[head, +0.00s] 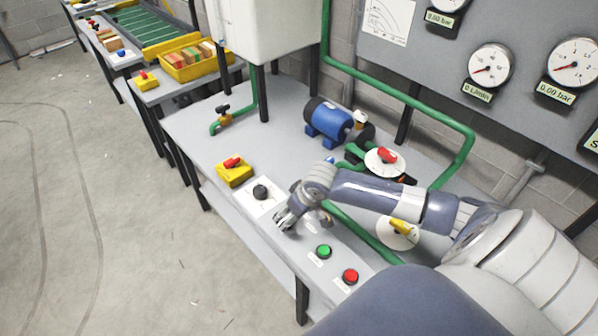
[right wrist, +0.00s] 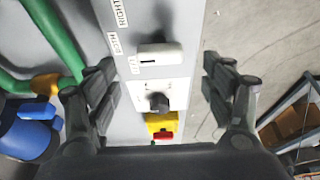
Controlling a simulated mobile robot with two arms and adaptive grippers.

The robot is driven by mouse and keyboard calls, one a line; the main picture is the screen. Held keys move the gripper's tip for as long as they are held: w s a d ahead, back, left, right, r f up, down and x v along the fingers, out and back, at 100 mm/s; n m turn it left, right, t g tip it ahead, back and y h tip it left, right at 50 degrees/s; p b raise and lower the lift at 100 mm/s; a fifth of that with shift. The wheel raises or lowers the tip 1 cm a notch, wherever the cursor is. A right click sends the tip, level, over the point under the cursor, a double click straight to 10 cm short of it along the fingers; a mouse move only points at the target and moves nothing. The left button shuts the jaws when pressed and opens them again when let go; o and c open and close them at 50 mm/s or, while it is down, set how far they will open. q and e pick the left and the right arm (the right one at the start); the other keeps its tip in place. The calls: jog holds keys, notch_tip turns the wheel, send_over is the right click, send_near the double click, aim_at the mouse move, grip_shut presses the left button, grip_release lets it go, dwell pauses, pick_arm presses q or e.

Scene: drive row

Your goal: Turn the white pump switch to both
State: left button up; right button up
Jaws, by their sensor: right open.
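The white pump switch (right wrist: 160,52) shows in the right wrist view as a white knob with a short dark mark. Labels beside it read BOTH (right wrist: 115,42) and RIGHT (right wrist: 121,12); a third label by the mark is partly legible. The mark sits at this third label, not at BOTH. My right gripper (head: 285,219) is open above the bench front, and its spread fingers (right wrist: 160,92) show on either side of the switch column, apart from the switch. In the head view my gripper and arm largely hide the switch. My left gripper is not in view.
A black rotary knob (head: 260,192) on a white plate and a yellow box with a red switch (head: 234,171) are beside my gripper. Green (head: 324,251) and red (head: 350,276) buttons line the front edge. Behind are a blue pump (head: 328,119), valves and green pipes (head: 431,108).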

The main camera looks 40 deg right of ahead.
jog(key=v, duration=0.5)
jog(key=shift+s+r, duration=0.1)
jog(key=shift+r, duration=0.25)
jog(key=shift+a, duration=0.1)
